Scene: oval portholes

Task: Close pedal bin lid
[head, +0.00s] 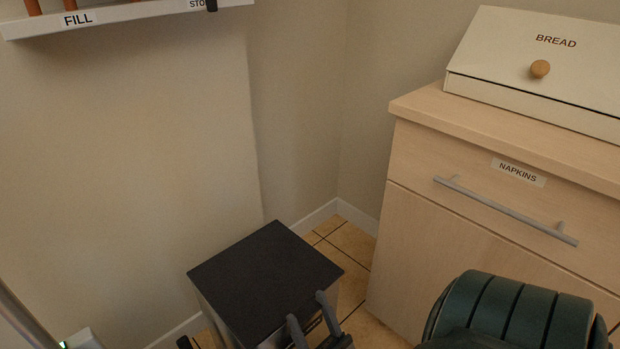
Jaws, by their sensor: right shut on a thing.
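The pedal bin stands on the floor at the bottom middle of the head view, with a flat black lid (265,284) on top. The lid looks level and lies over the bin's grey body (208,310). My right gripper (309,309) is at the lid's front right edge, its two grey fingers reaching up against it. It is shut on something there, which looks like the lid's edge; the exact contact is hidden. The bin's pedal and lower front are out of view.
A wooden cabinet (420,240) with a NAPKINS drawer and bar handle (505,211) stands at the right. A cream BREAD box (500,60) sits on it. A white shelf (130,12) labelled FILL is at the upper left. Tiled floor (350,240) shows between bin and cabinet.

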